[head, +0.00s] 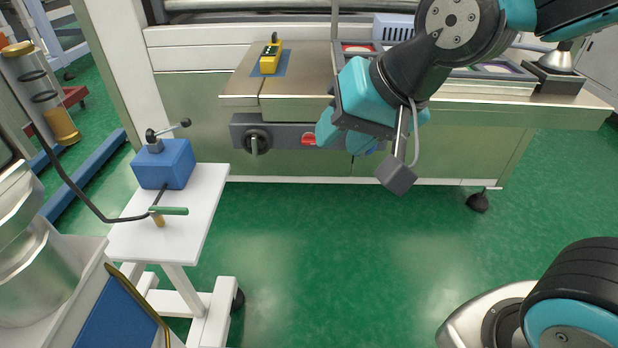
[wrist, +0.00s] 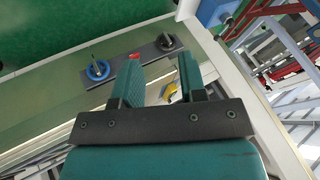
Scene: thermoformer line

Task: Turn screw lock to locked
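A dark panel (head: 283,131) on the front of the machine carries a black knob (head: 257,139) at its left, a red part (head: 308,138) in the middle and a blue part (head: 371,148) at its right, mostly hidden by my gripper. In the wrist view a blue ring knob (wrist: 97,70) with a pale lever shows on that panel. I cannot tell which knob is the screw lock. My gripper (head: 342,139) is in front of the panel's right part. In the wrist view its teal fingers (wrist: 161,78) are apart with nothing between them.
A white cart (head: 203,205) with a blue box (head: 165,164), a thin lever and a green-handled tool (head: 170,211) stands at the left. A yellow device (head: 270,58) lies on the machine's ledge. The green floor (head: 330,245) before the panel is clear.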

